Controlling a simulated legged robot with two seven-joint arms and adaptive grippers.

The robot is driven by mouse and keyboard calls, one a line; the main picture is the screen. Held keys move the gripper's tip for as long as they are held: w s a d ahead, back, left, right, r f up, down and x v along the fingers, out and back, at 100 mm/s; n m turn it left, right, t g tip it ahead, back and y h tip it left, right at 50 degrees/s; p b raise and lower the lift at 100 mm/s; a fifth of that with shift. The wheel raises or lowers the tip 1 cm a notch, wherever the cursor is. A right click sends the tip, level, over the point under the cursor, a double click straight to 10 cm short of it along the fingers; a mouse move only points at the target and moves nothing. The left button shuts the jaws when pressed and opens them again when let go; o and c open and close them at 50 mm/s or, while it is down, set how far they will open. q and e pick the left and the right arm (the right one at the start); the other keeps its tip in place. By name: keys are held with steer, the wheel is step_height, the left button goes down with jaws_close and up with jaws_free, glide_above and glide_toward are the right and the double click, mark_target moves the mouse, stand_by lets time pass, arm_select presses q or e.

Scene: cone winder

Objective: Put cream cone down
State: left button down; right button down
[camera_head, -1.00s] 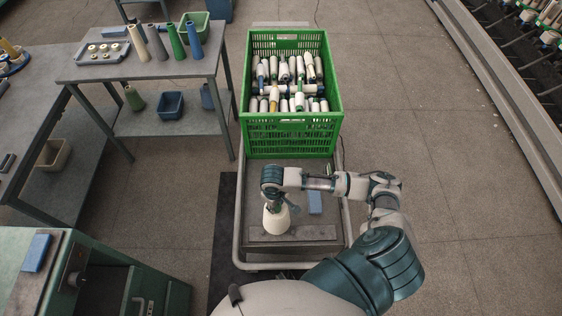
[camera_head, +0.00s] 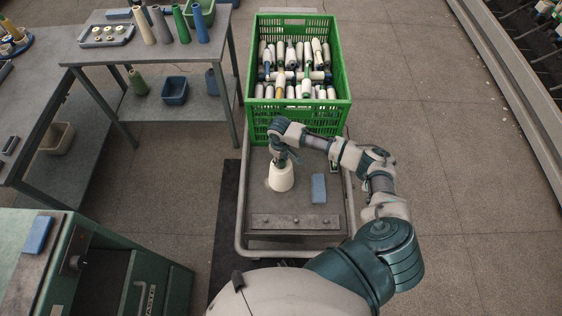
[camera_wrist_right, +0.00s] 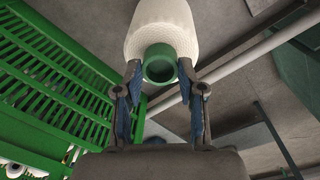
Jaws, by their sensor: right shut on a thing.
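The cream cone (camera_head: 281,178) is a pale yarn cone above the grey cart top, in front of the green crate. My right gripper (camera_head: 283,161) is shut on its narrow upper end from above. In the right wrist view the cone's cream body (camera_wrist_right: 162,25) points away from me. Its green core end (camera_wrist_right: 160,62) sits between the two fingertips of my right gripper (camera_wrist_right: 160,72). I cannot tell whether its base touches the cart. My left gripper is not in view.
The green crate (camera_head: 297,120), full of bobbins, stands at the cart's far end. A blue block (camera_head: 318,188) lies right of the cone. A dark strip with pegs (camera_head: 294,222) lies at the near edge. The cart top (camera_head: 300,203) between them is bare.

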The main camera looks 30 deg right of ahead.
steer(key=shift+d+f, duration=0.15)
steer(key=shift+f, duration=0.6)
steer(key=shift+d+f, duration=0.2)
steer(key=shift+d, duration=0.1)
steer(key=c, duration=0.7)
jaws_free()
steer(key=shift+d+f, duration=0.1)
steer(key=shift+d, duration=0.05)
steer(key=shift+a, duration=0.35)
steer(key=shift+a+r, duration=0.1)
steer(key=shift+r, duration=0.2)
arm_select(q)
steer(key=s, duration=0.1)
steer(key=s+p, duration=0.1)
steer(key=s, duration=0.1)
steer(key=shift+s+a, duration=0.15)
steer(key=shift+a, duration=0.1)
arm_select(e)
step_height(320, 180, up, 12)
steer(key=shift+a+f, duration=0.15)
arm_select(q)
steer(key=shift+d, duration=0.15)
